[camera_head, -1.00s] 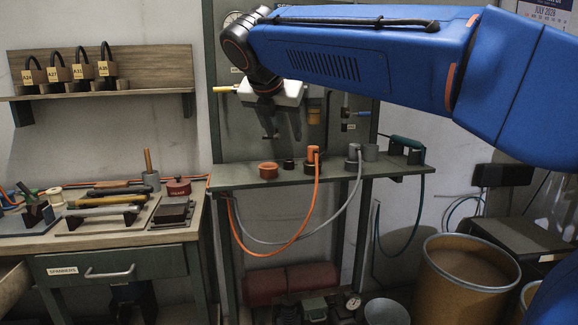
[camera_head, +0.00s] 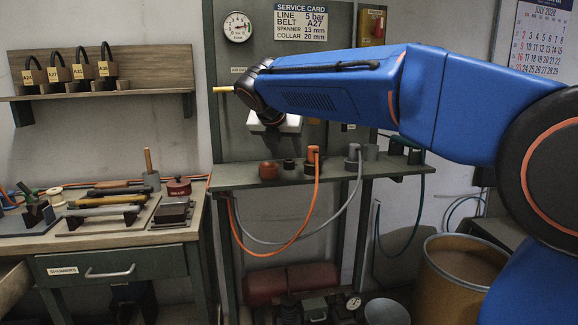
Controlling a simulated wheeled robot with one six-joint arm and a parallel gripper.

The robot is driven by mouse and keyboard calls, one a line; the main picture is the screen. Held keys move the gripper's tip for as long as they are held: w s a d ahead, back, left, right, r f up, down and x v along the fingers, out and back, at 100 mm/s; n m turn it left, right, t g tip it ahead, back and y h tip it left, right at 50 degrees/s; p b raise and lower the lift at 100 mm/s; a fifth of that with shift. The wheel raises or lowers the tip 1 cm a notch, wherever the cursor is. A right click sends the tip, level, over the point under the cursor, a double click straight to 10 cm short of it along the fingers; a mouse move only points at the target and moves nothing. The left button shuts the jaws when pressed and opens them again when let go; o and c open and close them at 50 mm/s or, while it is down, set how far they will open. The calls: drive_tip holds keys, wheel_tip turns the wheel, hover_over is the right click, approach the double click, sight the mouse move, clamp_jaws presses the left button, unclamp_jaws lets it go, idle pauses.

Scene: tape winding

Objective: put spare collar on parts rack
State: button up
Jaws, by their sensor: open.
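My gripper (camera_head: 272,138), with a white body, hangs at the end of my blue arm above the left part of the green shelf (camera_head: 230,181). It is open; its fingers are small and dim, and I see nothing between them. Below it an orange-brown ring-like piece (camera_head: 269,171) stands on the shelf, apart from the gripper; it may be the spare collar, but I cannot tell for sure. No rack is labelled as the parts rack; a wooden wall rack (camera_head: 150,70) with tagged belts hangs at the left.
An orange hose (camera_head: 316,195) and a grey hose (camera_head: 358,185) rise from fittings on the shelf, right of the gripper. A wooden bench (camera_head: 110,237) with tools and a red tin (camera_head: 179,187) stands left. A brown drum (camera_head: 462,275) stands lower right.

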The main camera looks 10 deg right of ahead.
sight(288, 161)
drive_tip(key=shift+x, duration=2.8)
drive_tip(key=shift+s+a+f, duration=0.15)
drive_tip(key=shift+a, duration=0.05)
drive_tip(key=shift+c, duration=0.7)
drive_tip(key=c, duration=1.1)
